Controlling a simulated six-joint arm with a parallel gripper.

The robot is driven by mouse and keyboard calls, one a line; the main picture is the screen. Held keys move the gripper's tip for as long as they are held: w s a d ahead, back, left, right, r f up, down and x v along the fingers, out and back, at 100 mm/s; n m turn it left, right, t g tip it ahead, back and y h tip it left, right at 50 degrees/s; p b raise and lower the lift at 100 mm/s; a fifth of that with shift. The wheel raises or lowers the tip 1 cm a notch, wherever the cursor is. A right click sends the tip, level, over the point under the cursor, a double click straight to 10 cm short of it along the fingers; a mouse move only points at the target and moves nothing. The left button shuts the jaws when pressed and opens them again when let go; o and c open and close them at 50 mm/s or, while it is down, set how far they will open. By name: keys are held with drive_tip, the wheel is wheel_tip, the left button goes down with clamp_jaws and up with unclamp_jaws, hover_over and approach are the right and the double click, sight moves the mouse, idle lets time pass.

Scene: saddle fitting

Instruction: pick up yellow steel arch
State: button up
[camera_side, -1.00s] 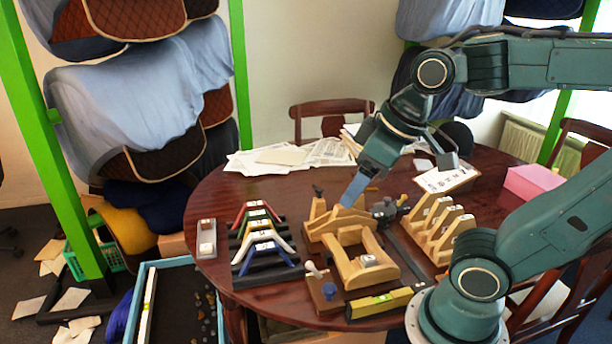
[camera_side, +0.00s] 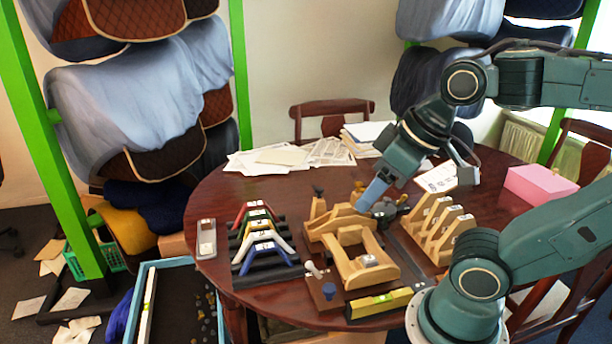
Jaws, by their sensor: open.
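The yellow steel arch (camera_side: 259,214) stands in a black slotted rack (camera_side: 268,272) on the left part of the round table. It is near the back of a row, between the red arch (camera_side: 243,211) and the others, so only part of it shows. My gripper (camera_side: 364,207) is well to the right of the rack, above the back of the wooden fixture. Its blue-grey fingers point down and left. It is open, and I see nothing held, though the gap between the fingers is not clear from this side.
A white arch (camera_side: 281,237) and a blue arch (camera_side: 272,249) stand at the rack's front. The wooden fixture (camera_side: 352,271) fills the table's middle. Wooden arches (camera_side: 450,232) stand to the right. A yellow level (camera_side: 381,304) lies in front. Papers (camera_side: 290,157) cover the back.

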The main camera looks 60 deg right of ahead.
drive_tip(key=c, duration=0.4)
drive_tip(key=w+d+f+n+g+y, duration=0.1)
drive_tip(key=w+d+n, duration=0.1)
drive_tip(key=w, duration=0.7)
drive_tip(key=w+d+n+g, duration=0.1)
drive_tip(key=w+d+n, duration=0.15)
drive_tip(key=w, duration=0.65)
drive_tip(key=w+d+f+n+y, duration=0.2)
drive_tip(key=w+d+f+n, duration=0.2)
drive_tip(key=w+d+f, duration=0.7)
wheel_tip(320, 180, down, 4)
drive_tip(key=shift+w+d+f, duration=0.1)
drive_tip(key=shift+w+d, duration=0.2)
drive_tip(key=shift+w, duration=0.8)
